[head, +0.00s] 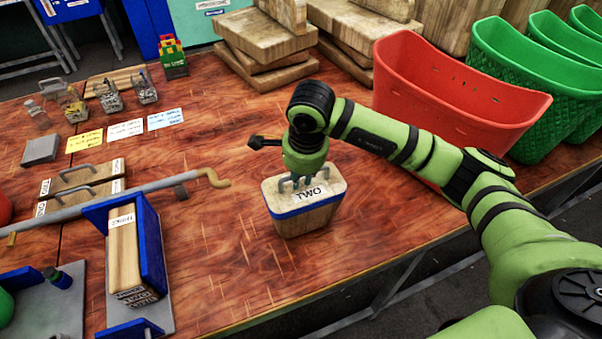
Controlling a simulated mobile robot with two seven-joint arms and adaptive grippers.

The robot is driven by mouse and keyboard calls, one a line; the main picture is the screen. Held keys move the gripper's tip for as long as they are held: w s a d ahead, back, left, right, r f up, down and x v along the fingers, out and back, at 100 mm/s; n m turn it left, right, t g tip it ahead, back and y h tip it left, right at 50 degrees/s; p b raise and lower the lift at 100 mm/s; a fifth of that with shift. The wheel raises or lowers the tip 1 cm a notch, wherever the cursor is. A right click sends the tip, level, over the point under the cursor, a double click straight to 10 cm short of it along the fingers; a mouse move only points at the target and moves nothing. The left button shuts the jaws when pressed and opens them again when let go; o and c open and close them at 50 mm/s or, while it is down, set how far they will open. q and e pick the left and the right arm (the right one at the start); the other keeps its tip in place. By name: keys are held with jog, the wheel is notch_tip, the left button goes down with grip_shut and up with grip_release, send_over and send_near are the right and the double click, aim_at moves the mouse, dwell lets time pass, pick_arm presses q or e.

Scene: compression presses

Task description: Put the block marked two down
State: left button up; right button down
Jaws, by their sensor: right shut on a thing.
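The block marked TWO (306,213) is a wooden block with a blue band, a white label and a grey handle on top. My right gripper (298,180) comes down from above and is shut on its handle. The block is upright over the open middle of the wooden table (230,265). I cannot tell whether its underside touches the table. The gripper's fingers are partly hidden by the wrist and the handle. My left gripper is not in view.
A blue press (150,250) holds a labelled block at left, with a long lever (110,205) across it. Other handled blocks (85,185) lie behind. A red bin (450,95) and green bins stand right; wooden slabs (265,50) are stacked at the back. Table around the block is clear.

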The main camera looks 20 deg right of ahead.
jog(key=shift+w+f, duration=0.1)
jog(key=shift+f, duration=0.35)
jog(key=shift+f, duration=0.2)
jog(key=c, duration=1.2)
grip_release()
